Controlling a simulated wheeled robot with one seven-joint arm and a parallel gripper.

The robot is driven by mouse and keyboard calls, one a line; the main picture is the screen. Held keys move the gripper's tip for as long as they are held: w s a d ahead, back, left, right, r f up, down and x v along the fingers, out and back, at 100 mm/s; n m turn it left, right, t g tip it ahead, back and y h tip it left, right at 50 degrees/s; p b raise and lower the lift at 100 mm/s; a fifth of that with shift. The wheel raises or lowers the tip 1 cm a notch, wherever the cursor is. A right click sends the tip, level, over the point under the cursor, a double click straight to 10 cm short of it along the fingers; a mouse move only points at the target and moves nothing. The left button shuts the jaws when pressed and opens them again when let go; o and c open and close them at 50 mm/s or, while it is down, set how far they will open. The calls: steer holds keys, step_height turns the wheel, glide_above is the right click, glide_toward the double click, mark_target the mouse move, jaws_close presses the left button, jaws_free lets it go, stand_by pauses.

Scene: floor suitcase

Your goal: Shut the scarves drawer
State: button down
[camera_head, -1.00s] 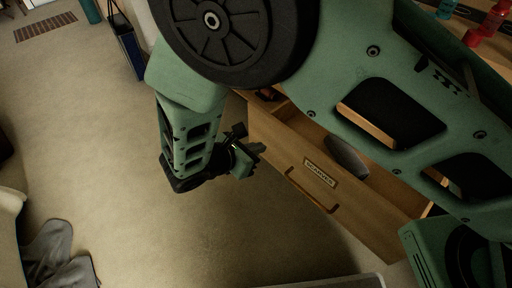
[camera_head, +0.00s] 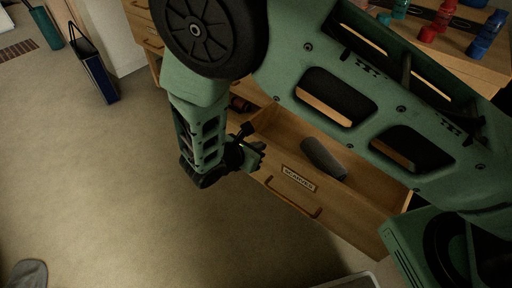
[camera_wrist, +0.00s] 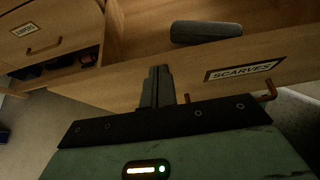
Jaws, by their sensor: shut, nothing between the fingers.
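The scarves drawer (camera_head: 340,222) stands open in the head view, with a label reading SCARVES and a bar handle on its wooden front. A grey rolled item (camera_head: 322,158) lies inside it. My gripper (camera_head: 262,153) is at the left end of the drawer front. In the wrist view, the fingers (camera_wrist: 161,72) are shut and empty, pointing at the drawer front (camera_wrist: 120,85) left of its label (camera_wrist: 243,70). Whether the fingertips touch the wood I cannot tell. The grey item (camera_wrist: 206,31) shows behind the front panel. My arm hides part of the drawer in the head view.
Another labelled drawer (camera_wrist: 45,35) is at left in the wrist view, above an open dark space. Red and blue bottles (camera_head: 487,33) stand on the wooden top. A dark blue bag (camera_head: 98,75) stands on the carpet at upper left. Carpet left of the drawer is clear.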

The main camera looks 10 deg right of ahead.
steer(key=w+d, duration=0.8)
steer(key=d, duration=0.3)
steer(key=w+d, duration=0.9)
steer(key=d, duration=0.3)
steer(key=shift+w+b, duration=0.3)
steer(key=shift+b, duration=0.15)
